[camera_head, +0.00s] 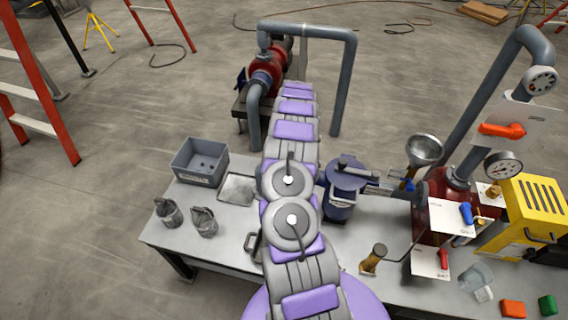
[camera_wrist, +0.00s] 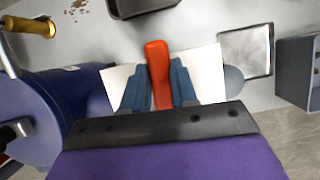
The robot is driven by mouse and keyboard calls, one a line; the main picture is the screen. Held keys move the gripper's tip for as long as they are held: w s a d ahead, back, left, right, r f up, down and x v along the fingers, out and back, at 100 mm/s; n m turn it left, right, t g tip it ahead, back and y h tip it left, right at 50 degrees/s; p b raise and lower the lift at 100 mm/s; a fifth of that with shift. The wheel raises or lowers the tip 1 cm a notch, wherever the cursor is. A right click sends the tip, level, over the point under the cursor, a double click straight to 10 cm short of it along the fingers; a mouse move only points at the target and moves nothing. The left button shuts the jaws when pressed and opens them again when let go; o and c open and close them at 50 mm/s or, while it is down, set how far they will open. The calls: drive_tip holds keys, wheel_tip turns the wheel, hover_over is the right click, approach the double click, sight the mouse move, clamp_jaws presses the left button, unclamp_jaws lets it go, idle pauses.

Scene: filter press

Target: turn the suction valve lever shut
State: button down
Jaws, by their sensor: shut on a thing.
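In the wrist view, an orange-red lever (camera_wrist: 157,50) stands between the two blue fingers of my gripper (camera_wrist: 157,72). The gripper is shut on the lever, one finger on each side of it. The lever lies in front of a white plate (camera_wrist: 207,72); its pivot is hidden behind the gripper. In the head view my own arm covers the gripper and this lever.
A dark blue vessel (camera_head: 343,200) is close to the arm's right; a shiny tray (camera_head: 238,189) and grey bin (camera_head: 200,160) are to its left. Other levers are orange (camera_head: 502,130), blue (camera_head: 466,213) and red (camera_head: 444,259). A red pump (camera_head: 268,72) stands behind.

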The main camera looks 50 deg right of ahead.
drive_tip(key=shift+s+d+r+n, duration=0.1)
drive_tip(key=shift+d+n, duration=0.1)
drive_tip(key=shift+n, duration=0.2)
drive_tip(key=c, duration=1.3)
unclamp_jaws()
drive_tip(key=o, duration=0.4)
drive_tip(key=shift+d, duration=0.25)
drive_tip(key=shift+a, duration=0.1)
drive_tip(key=shift+r, duration=0.15)
drive_tip(key=shift+w+p+v, duration=0.15)
drive_tip(key=shift+p+v, duration=0.2)
drive_tip(key=shift+v, duration=2.5)
drive_tip(key=shift+w+p+v, duration=0.15)
drive_tip(key=shift+p+v, duration=0.15)
drive_tip(key=shift+v, duration=2.5)
